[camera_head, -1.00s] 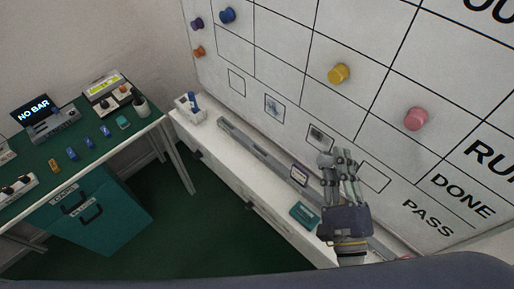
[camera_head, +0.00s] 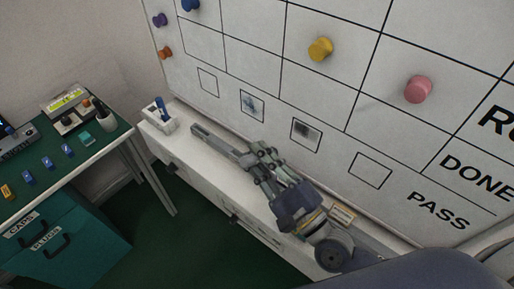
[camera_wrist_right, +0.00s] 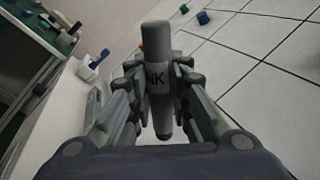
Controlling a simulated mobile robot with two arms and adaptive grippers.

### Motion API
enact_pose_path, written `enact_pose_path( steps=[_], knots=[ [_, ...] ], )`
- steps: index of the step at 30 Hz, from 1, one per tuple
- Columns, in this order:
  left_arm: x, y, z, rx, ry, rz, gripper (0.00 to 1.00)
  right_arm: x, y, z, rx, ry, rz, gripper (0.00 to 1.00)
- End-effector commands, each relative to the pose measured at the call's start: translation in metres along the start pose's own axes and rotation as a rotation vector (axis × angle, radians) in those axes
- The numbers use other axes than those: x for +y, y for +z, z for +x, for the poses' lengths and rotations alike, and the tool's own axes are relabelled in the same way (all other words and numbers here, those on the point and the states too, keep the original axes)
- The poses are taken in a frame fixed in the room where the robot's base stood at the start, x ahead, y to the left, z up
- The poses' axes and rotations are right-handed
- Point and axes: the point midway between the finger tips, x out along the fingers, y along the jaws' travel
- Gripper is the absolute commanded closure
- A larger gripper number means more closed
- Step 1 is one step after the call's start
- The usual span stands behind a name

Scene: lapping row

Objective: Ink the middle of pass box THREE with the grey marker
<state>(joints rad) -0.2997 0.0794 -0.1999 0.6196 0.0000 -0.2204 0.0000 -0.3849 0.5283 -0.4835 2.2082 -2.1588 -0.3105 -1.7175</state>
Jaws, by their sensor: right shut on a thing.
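My right gripper (camera_head: 262,165) is over the ledge below the whiteboard. In the right wrist view it is shut on the grey marker (camera_wrist_right: 158,68), a grey cylinder with dark letters, between its fingers. A row of small boxes is on the board: an empty one (camera_head: 208,82), one with a blue-grey smudge (camera_head: 252,106), one with a dark smudge (camera_head: 306,135), and an empty one (camera_head: 370,170) nearest the word PASS. I see no numbers on them, so which is THREE cannot be told from labels. The gripper is apart from the boxes. My left gripper is not in view.
Yellow (camera_head: 320,49) and pink (camera_head: 419,89) magnets stick out from the board. A white holder (camera_head: 158,122) with a blue item stands at the ledge's left end. A small framed tag (camera_head: 341,215) is beside my gripper. A green bench (camera_head: 75,165) is at left.

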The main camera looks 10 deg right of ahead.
Motion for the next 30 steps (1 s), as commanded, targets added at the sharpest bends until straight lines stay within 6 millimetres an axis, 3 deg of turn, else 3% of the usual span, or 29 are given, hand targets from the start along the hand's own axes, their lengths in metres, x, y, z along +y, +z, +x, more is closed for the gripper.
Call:
enact_pose_path(
  steps=[5,18,30],
  knots=[
    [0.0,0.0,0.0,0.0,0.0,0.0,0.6,-0.003,-0.004,0.005,-0.015,0.018,0.001,0.98],
    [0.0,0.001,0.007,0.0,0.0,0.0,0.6,-0.026,-0.04,0.013,-0.014,0.016,0.0,0.98],
    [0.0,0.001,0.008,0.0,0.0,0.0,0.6,-0.031,-0.046,0.015,-0.013,0.016,0.003,0.98]
  ],
)
